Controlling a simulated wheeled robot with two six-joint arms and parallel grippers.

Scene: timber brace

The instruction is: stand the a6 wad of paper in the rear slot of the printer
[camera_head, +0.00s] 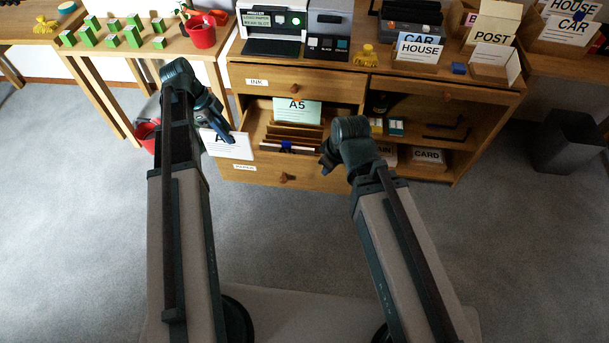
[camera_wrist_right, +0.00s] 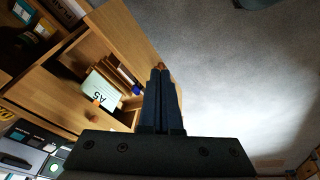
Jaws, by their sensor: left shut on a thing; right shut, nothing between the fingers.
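My left gripper (camera_head: 229,136) is shut on a white wad of paper (camera_head: 233,149) and holds it to the left of the open drawer. Its label shows only an "A"; the rest is hidden behind the gripper. The printer (camera_head: 257,32) stands on top of the cabinet at the back, and its display reads "LOAD PAPER REAR SLOT". Its rear slot cannot be made out. My right gripper (camera_head: 327,167) is shut and empty at the right side of the drawer. Its closed fingers also show in the right wrist view (camera_wrist_right: 163,85).
The open paper drawer (camera_head: 268,168) holds upright dividers and a green A5 wad (camera_head: 297,111), also in the right wrist view (camera_wrist_right: 102,90). A red pot (camera_head: 201,32) stands on the left table. The carpet in front is clear.

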